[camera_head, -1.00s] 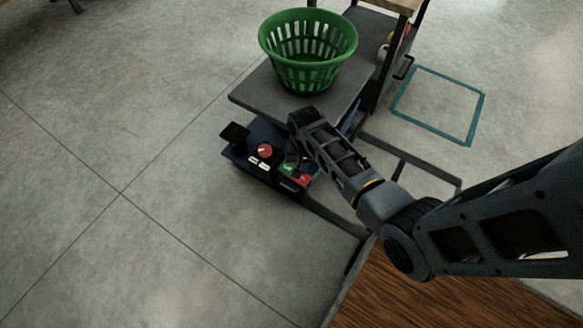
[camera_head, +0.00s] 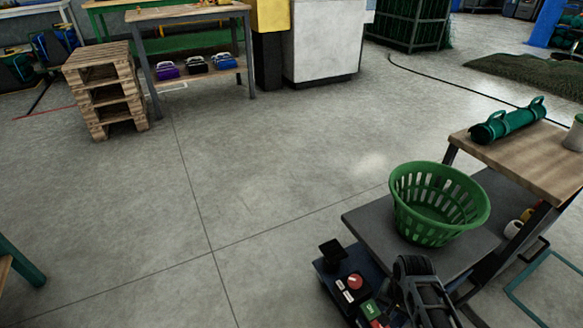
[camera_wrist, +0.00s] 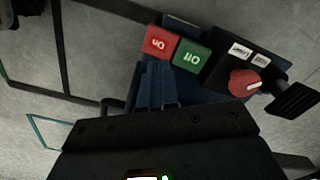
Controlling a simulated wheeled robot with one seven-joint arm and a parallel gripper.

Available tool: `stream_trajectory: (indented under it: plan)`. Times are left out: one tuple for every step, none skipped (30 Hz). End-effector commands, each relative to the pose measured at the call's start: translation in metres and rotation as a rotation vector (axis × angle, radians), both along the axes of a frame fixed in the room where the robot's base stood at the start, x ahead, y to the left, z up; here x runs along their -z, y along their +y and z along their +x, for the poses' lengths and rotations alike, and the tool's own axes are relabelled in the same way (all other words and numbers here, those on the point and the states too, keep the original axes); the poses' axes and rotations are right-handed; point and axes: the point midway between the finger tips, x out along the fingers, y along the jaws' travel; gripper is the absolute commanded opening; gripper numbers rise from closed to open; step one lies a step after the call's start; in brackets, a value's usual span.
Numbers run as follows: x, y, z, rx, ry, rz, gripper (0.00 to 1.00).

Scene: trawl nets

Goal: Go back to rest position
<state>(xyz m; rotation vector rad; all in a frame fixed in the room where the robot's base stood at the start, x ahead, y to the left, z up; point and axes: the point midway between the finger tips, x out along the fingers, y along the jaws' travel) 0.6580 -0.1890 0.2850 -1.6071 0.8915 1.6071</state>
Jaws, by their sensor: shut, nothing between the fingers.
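My gripper (camera_wrist: 157,88) shows in the wrist view, its fingers shut with nothing between them. It is close to a control panel with a red button (camera_wrist: 158,42), a green button (camera_wrist: 191,56) and a red round knob (camera_wrist: 244,82); I cannot tell whether it touches the panel. In the head view my dark arm comes up from the bottom edge beside the panel (camera_head: 343,292), and it hides the gripper's fingers.
A green basket (camera_head: 437,203) stands on a grey platform (camera_head: 372,222) just behind my arm. A wooden-topped table (camera_head: 535,160) with a green roll (camera_head: 508,121) is to the right. Stacked pallets (camera_head: 104,90) stand far left. The floor between is clear.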

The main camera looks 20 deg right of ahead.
Motion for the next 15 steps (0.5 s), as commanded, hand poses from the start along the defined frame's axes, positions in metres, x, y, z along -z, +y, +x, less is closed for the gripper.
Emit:
stream_trajectory:
  plan:
    - [0.000, 0.000, 0.000, 0.000, 0.000, 0.000, 0.00]
    - [0.000, 0.000, 0.000, 0.000, 0.000, 0.000, 0.00]
    - [0.001, 0.002, -0.001, -0.003, -0.002, 0.000, 0.00]
    - [0.001, 0.004, -0.001, -0.006, -0.006, -0.001, 0.00]
    - [0.002, 0.007, -0.002, -0.012, -0.012, -0.002, 0.00]
    - [0.004, 0.013, -0.003, -0.024, -0.026, -0.005, 0.00]
    - [0.006, 0.020, -0.006, -0.035, -0.039, -0.008, 0.00]
    - [0.007, 0.027, -0.007, -0.048, -0.056, -0.013, 0.00]
    - [0.009, 0.039, -0.011, -0.070, -0.084, -0.019, 0.00]
    - [0.010, 0.048, -0.015, -0.089, -0.109, -0.027, 0.00]
    - [0.011, 0.058, -0.019, -0.109, -0.135, -0.035, 0.00]
    - [0.011, 0.072, -0.024, -0.137, -0.173, -0.047, 0.00]
    - [0.010, 0.082, -0.029, -0.159, -0.203, -0.057, 0.00]
    - [0.009, 0.091, -0.034, -0.179, -0.232, -0.067, 0.00]
    - [0.006, 0.102, -0.041, -0.207, -0.270, -0.083, 0.00]
